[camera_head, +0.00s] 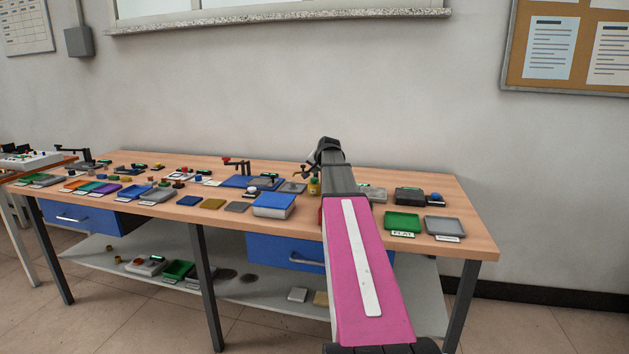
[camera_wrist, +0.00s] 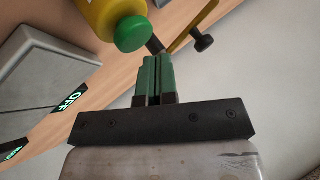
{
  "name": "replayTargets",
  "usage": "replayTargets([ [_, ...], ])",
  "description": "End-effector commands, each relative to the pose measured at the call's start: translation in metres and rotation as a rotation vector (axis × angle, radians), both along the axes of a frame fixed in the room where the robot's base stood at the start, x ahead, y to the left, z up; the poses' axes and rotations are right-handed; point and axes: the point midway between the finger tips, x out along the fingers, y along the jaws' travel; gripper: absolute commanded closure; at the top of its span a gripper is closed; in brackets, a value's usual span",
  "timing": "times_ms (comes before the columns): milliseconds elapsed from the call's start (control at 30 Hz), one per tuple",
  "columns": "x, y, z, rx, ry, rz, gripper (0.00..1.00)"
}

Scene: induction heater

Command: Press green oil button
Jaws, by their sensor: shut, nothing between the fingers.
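The green oil button (camera_wrist: 132,34) is a round green cap on the end of a yellow body (camera_wrist: 98,12), at the top of the wrist view. My gripper (camera_wrist: 156,62) is shut and empty, its green fingers side by side just below and to the right of the button. I cannot tell whether the fingertips touch anything. In the head view my arm covers most of this spot; a small yellow part (camera_head: 314,187) shows at the left of my wrist, and the green button is not clear there.
A dark rod with a knob (camera_wrist: 203,42) and a yellow bar lie close to the right of my fingers. A grey box (camera_wrist: 45,75) with a lit "OFF" sign is at the left. A green tray (camera_head: 403,222) and grey tray (camera_head: 445,226) stand on the wooden table's right end.

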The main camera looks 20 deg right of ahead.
Motion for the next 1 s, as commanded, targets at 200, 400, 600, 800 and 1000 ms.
replayTargets([
  [200,-0.0001,0.0000,-0.0011,0.000,0.000,0.000,1.00],
  [400,-0.0001,0.0000,-0.0070,0.000,0.000,0.000,1.00],
  [600,0.0000,0.0001,-0.0082,0.000,0.000,0.000,1.00],
  [800,0.0000,0.0000,-0.0083,0.000,0.000,0.000,1.00],
  [1000,0.0000,0.0001,-0.0098,0.000,0.000,0.000,1.00],
])
